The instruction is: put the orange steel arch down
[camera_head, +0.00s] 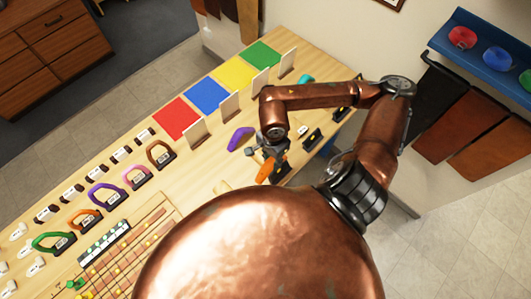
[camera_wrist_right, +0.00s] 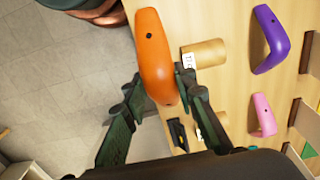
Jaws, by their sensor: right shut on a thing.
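My right gripper (camera_head: 268,157) is over the right part of the wooden table. It is shut on an orange arch (camera_head: 265,173). In the right wrist view, the orange arch (camera_wrist_right: 155,50) is a smooth curved piece with small dark holes, and its near end sits between the two fingers of the gripper (camera_wrist_right: 160,90). The arch appears to be above the table edge; I cannot tell whether it touches the table. My left gripper is in neither view.
A purple arch (camera_head: 240,139) lies nearby and also shows in the right wrist view (camera_wrist_right: 272,40). A pink arch (camera_wrist_right: 264,114) and a tan cylinder (camera_wrist_right: 203,54) are beside it. Red (camera_head: 173,118), blue (camera_head: 205,95), yellow and green squares line the back, with upright boards before them.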

